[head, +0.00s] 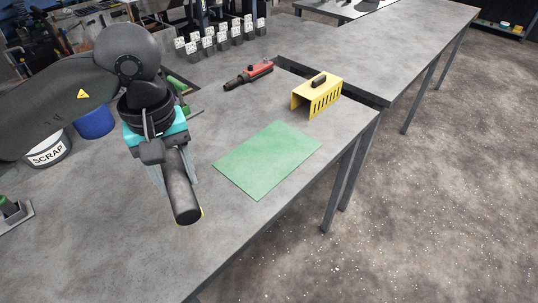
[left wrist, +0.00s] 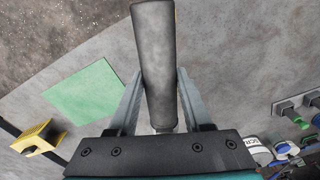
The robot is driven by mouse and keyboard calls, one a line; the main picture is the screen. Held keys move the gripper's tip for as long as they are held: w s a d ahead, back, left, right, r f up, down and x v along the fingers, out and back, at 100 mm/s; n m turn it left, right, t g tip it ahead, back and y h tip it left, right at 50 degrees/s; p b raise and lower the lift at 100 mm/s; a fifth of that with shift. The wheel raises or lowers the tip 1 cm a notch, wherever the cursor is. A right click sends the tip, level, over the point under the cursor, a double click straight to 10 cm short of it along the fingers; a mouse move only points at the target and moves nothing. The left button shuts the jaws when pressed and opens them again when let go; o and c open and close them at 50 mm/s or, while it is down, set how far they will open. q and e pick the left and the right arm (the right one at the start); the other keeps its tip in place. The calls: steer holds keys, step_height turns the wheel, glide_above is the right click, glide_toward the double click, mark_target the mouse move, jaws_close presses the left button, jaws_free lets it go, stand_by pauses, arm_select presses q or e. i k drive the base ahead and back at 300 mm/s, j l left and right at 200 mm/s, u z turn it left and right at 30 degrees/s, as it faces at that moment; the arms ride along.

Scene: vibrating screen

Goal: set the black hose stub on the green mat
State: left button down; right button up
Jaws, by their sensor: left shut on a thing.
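The black hose stub (head: 181,188) is a dark cylinder held between the fingers of my left gripper (head: 177,176). In the head view it hangs over the grey table, left of the green mat and apart from it. In the left wrist view the stub (left wrist: 156,60) stands between the two grey fingers of the left gripper (left wrist: 158,90), which are shut on it. The green mat (head: 267,160) lies flat and bare on the table. The mat also shows in the left wrist view (left wrist: 86,92), left of the fingers. My right gripper is in neither view.
A yellow slotted cover (head: 318,96) stands behind the mat, near the table's right edge. A red and black tool (head: 248,76) lies behind the mat. A white SCRAP bucket (head: 48,152) and a blue container (head: 94,122) are at the left. The table front is clear.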

mark_target(271, 153)
steer(key=u, duration=0.45)
steer(key=i+l+u, duration=0.15)
steer(key=l, duration=0.15)
steer(key=i+l+u, duration=0.2)
steer(key=l, duration=0.15)
steer(key=l+u, duration=0.15)
steer(key=l, duration=0.15)
steer(key=i+l+u, duration=0.2)
steer(key=l, duration=0.15)
steer(key=i+l, duration=0.1)
steer(key=l, duration=0.5)
steer(key=i+l, duration=0.1)
steer(key=l, duration=0.55)
